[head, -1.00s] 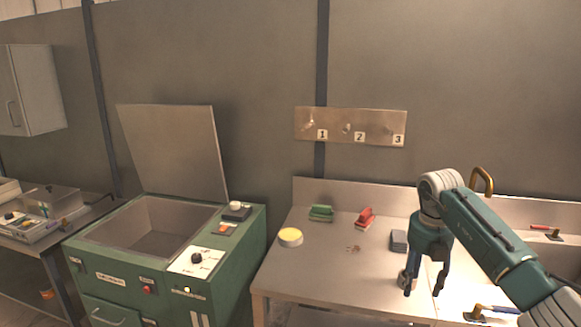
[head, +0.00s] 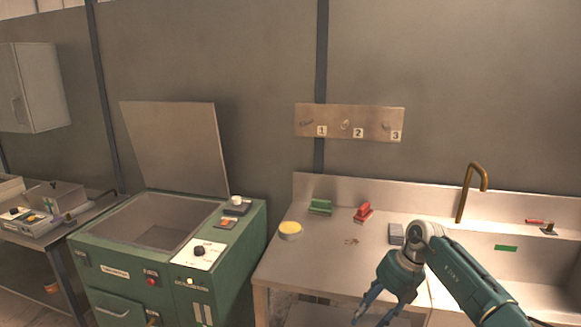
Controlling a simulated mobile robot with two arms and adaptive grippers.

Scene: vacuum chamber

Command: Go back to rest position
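My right gripper (head: 378,308) is low over the front edge of the steel worktop, with its arm coming in from the lower right. Its fingers point down and to the left. They look spread apart, and nothing shows between them. My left gripper is not in view.
The steel worktop (head: 325,262) holds a yellow round tin (head: 290,230), a green brush (head: 320,207), a red brush (head: 363,212) and a grey block (head: 396,233). A sink with a brass tap (head: 468,190) is at right. A green machine (head: 245,245) with a raised lid (head: 175,145) stands left.

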